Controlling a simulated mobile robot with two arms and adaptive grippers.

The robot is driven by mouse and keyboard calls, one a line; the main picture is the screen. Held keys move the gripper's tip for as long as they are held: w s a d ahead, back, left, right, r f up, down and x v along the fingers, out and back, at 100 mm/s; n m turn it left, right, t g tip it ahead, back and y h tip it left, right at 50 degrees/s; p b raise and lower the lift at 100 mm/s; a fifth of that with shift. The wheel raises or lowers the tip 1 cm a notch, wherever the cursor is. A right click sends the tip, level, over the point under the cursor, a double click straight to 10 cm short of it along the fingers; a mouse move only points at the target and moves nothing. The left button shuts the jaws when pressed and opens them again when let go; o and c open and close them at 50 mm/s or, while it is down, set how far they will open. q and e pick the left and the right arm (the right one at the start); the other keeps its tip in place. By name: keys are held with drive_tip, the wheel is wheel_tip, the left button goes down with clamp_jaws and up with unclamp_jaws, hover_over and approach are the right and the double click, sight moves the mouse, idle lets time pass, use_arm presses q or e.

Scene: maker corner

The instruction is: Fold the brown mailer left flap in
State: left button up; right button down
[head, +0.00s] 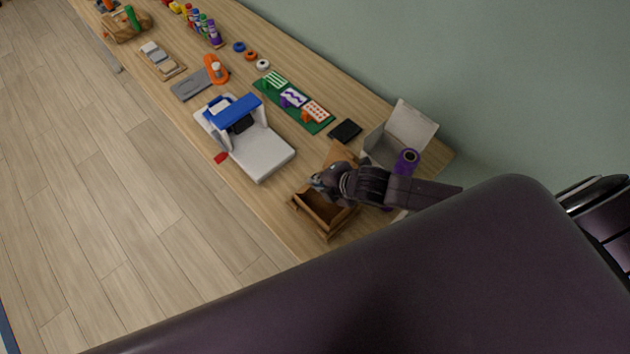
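The brown mailer (322,224) stands open at the near right part of the bench, its dark inside showing. A brown flap, likely its lid (341,154), stands up at its far side. Small brown flaps show at its near corners. My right gripper (317,182) is over the far left part of the mailer, at or just above its rim. I cannot tell whether it touches a flap or whether its fingers are open. The gripper and arm hide the mailer's right and far parts. My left gripper is not in view.
A grey open box (409,126) with a purple roll (406,161) stands behind my arm. A black flat item (345,131), a green mat (270,97) and a white and blue machine (262,158) lie further left. The wall closes the right side.

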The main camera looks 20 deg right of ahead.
drive_tip(key=b, duration=0.1)
drive_tip(key=f+t+b, duration=0.1)
drive_tip(key=shift+s+d+f+t+y+b, duration=0.1)
drive_tip(key=shift+s+f+t+y+b, duration=0.05)
drive_tip(key=shift+s+t+y+b, duration=0.2)
drive_tip(key=shift+s+r, duration=0.1)
drive_tip(key=shift+r, duration=0.1)
drive_tip(key=shift+t, duration=0.25)
drive_tip(key=c, duration=2.6)
unclamp_jaws()
drive_tip(key=shift+r, duration=0.1)
drive_tip(key=shift+c, duration=0.2)
drive_tip(key=o, duration=0.4)
drive_tip(key=v, duration=1.2)
